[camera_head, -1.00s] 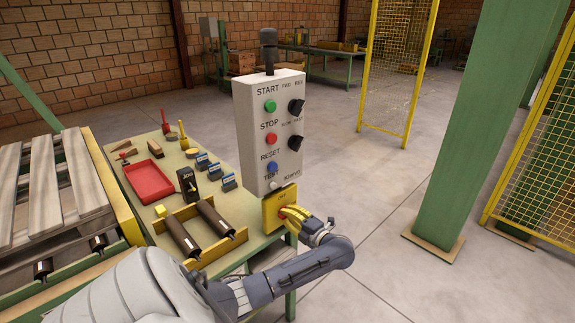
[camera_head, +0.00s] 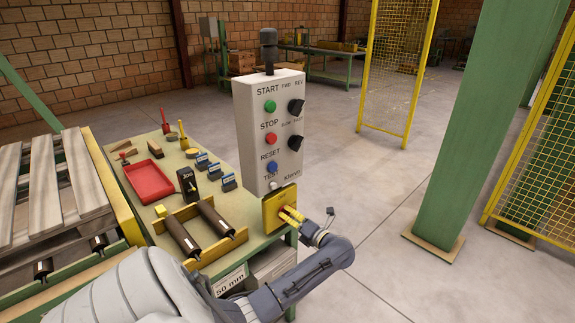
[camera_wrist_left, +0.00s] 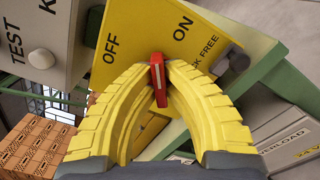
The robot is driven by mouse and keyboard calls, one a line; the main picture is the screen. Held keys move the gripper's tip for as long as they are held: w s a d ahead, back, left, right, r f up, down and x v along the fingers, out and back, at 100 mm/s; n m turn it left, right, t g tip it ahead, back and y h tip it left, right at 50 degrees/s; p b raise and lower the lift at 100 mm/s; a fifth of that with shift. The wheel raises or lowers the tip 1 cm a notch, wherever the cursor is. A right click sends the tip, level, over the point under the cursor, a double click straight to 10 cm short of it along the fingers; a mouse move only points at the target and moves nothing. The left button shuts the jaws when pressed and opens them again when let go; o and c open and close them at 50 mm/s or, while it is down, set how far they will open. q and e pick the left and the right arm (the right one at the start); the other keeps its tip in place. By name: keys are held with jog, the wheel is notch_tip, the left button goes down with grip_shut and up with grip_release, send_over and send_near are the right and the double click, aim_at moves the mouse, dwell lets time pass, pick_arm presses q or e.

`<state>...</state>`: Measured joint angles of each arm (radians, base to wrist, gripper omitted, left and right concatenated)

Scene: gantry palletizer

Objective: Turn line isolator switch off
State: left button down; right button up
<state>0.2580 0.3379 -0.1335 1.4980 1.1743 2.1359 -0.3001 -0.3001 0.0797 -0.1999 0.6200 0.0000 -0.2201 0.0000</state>
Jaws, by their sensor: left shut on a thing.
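The line isolator is a yellow box (camera_head: 276,210) below the grey control panel, at the bench's front corner. In the left wrist view its yellow face (camera_wrist_left: 130,50) carries the words OFF and ON, and part of a line ending in "FREE". Its red handle (camera_wrist_left: 157,82) stands between the fingertips of my left gripper (camera_wrist_left: 158,68), and the yellow fingers are closed on it. The handle's tip points between OFF and ON in that view. In the head view my left gripper (camera_head: 292,214) reaches the box from the right. My right gripper is not in view.
The grey control panel (camera_head: 253,130) with buttons and knobs stands directly above the box. The green bench (camera_head: 235,195) holds a red tray (camera_head: 149,181), rollers (camera_head: 214,217) and small tools. A green column (camera_head: 470,130) stands to the right, with open floor between.

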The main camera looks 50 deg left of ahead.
pick_arm(q)
jog(key=n, duration=0.5)
jog(key=shift+n, duration=0.4)
jog(key=n, duration=0.5)
jog(key=shift+n, duration=0.4)
jog(key=c, duration=1.5)
grip_release()
jog(key=shift+o, duration=0.2)
jog(key=d, duration=1.2)
jog(key=shift+w, duration=0.3)
